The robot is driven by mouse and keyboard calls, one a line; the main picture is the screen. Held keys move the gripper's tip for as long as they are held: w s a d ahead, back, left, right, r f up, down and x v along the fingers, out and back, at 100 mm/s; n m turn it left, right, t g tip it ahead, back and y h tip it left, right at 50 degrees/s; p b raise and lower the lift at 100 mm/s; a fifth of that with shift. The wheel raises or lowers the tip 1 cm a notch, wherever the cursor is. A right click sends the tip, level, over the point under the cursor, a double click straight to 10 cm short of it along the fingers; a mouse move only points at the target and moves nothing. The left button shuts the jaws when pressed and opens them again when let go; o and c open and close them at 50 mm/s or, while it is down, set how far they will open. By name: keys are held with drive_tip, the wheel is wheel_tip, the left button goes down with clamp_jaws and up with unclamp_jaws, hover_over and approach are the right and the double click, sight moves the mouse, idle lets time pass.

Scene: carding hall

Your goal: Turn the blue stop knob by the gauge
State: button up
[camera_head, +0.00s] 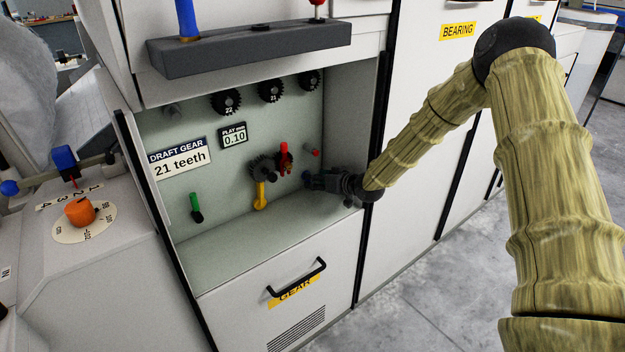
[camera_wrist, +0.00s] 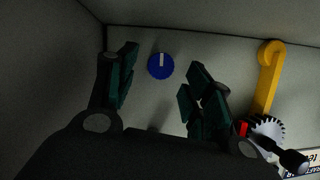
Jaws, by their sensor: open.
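The blue stop knob (camera_wrist: 161,66) is a round disc with a white line across its upper half, on the grey back panel of the open bay. In the wrist view it shows between and beyond the fingertips of my gripper (camera_wrist: 163,64). The fingers are apart, one on each side of the knob in the picture, and seem clear of it. In the head view my gripper (camera_head: 318,182) reaches into the right side of the bay and largely hides the knob. The gauge (camera_head: 233,136) reads "PLAY mm 0.10" on the panel, left of my gripper.
A yellow hooked lever (camera_head: 260,194), a toothed gear (camera_head: 262,168) and a red handle (camera_head: 285,160) sit just left of my gripper. A green lever (camera_head: 196,208) is farther left. The bay's right wall (camera_head: 350,130) is close. The bay floor (camera_head: 250,235) is clear.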

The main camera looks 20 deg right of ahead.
drive_tip(key=shift+x, duration=1.45)
drive_tip(key=c, duration=1)
